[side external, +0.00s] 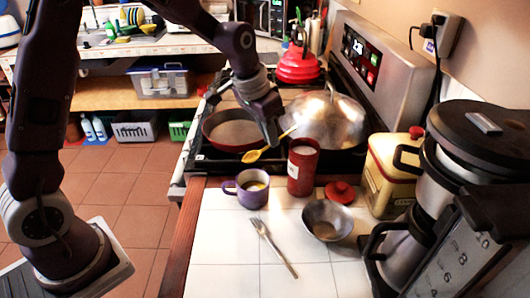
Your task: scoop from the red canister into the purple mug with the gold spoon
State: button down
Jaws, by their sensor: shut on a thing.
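My gripper (273,141) is shut on the gold spoon (252,156). The spoon is held in the air, its bowl pointing down to the left and its handle up to the right. The purple mug (243,198) stands upright on the white tile counter, below the spoon's bowl, with its handle on the left and something yellowish inside. The red canister (301,178) stands open and upright to the right of the mug, with pale contents near its rim. I cannot tell whether the spoon's bowl carries anything.
A red lid (340,193), a metal bowl (327,221) and a fork (272,246) lie on the counter (225,245). A red pan (232,128) and a large metal dome (329,118) are on the stove behind. A yellow tin (393,172) and a coffee maker (470,160) crowd the right.

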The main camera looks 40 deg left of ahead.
jog(key=w+d+r+t, duration=0.4)
jog(key=w+d+r, duration=0.2)
jog(key=w+r, duration=0.25)
notch_tip(320, 180, down, 8)
notch_tip(320, 180, up, 8)
jog(key=w+g, duration=0.1)
jog(key=g, duration=0.1)
jog(key=shift+d+r+g, duration=0.15)
jog(key=shift+d+g, duration=0.05)
jog(key=shift+g, duration=0.2)
dwell(0.4)
dwell(0.4)
